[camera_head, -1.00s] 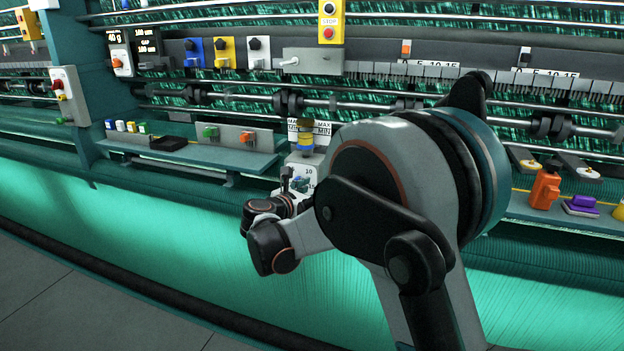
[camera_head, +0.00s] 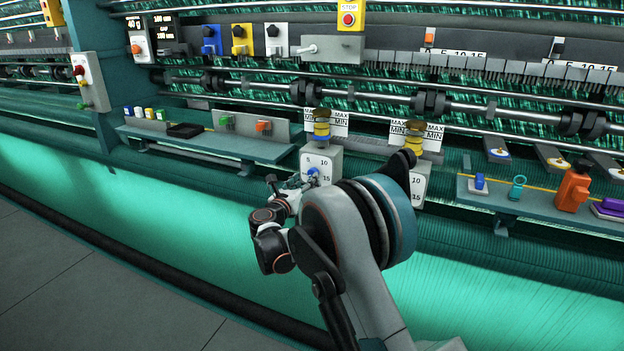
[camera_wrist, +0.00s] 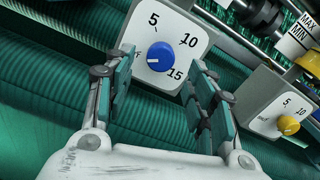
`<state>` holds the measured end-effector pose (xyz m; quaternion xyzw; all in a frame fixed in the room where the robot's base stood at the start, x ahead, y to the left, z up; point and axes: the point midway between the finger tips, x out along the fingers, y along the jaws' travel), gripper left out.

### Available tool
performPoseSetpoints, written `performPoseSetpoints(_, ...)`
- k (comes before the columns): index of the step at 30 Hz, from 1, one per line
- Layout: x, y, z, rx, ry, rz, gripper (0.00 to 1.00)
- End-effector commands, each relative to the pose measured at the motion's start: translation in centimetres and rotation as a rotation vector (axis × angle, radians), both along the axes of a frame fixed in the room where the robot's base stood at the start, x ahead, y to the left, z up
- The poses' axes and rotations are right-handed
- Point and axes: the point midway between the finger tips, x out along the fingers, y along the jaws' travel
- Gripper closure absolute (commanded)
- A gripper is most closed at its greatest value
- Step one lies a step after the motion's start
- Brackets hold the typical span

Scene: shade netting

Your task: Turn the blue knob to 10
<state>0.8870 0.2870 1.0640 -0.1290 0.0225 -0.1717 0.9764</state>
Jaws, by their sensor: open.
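The blue knob (camera_wrist: 160,56) sits on a light grey dial box with 5, 10 and 15 around it in the wrist view. A small pale mark shows on the knob's left side, away from the 10; its exact reading is hard to tell. In the head view the dial box (camera_head: 335,163) stands at mid-picture, its blue knob (camera_head: 313,172) partly hidden by my gripper (camera_head: 294,186). In the wrist view my gripper (camera_wrist: 162,60) is open, one finger on each side of the knob's lower part. Nothing is held; I cannot tell whether the fingers touch anything.
A second dial box with a yellow knob (camera_wrist: 288,125) stands close to the right. Yellow tensioners (camera_head: 321,128) rise above the boxes. A shelf with an orange bottle (camera_head: 572,190) is at the right, another shelf (camera_head: 215,145) at the left. Green netting spreads below.

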Motion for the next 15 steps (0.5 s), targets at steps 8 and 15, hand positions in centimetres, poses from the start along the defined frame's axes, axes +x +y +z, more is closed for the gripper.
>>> performPoseSetpoints(8,4.1,-1.5,-0.1,0.001,-0.001,-0.001,0.49)
performPoseSetpoints(15,5.3,-2.0,0.0,0.001,0.000,0.000,0.49)
